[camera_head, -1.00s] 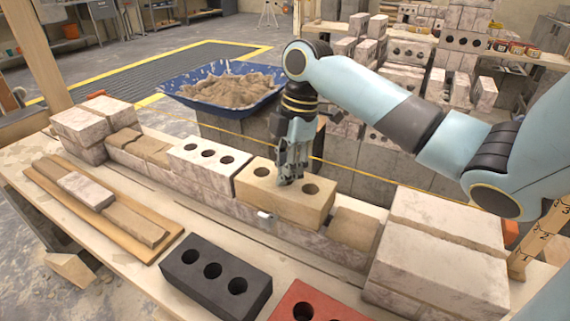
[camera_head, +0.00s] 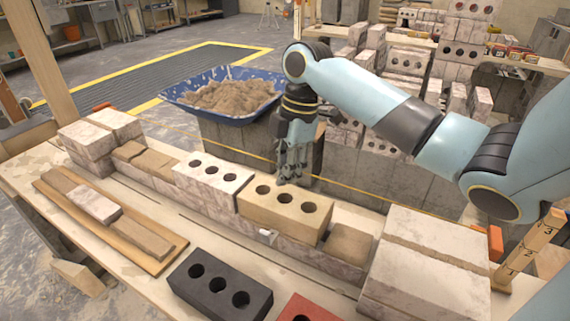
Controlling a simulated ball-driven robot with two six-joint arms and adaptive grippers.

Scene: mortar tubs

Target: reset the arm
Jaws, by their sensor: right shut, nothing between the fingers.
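My right arm comes in from the right, bent at the elbow. Its gripper (camera_head: 290,172) points down, shut and empty, behind and above the tan brick with three holes (camera_head: 284,212). That brick sits on the low brick wall, to the right of a whitish three-hole brick (camera_head: 212,181). The gripper looks apart from the tan brick. My left gripper does not show.
A blue mortar tub (camera_head: 226,92) stands on grey blocks behind the wall. A yellow string (camera_head: 349,188) runs behind the wall. A dark three-hole brick (camera_head: 219,288) and a red brick (camera_head: 304,309) lie at the front. Stacked blocks (camera_head: 436,250) rise at the wall's right end.

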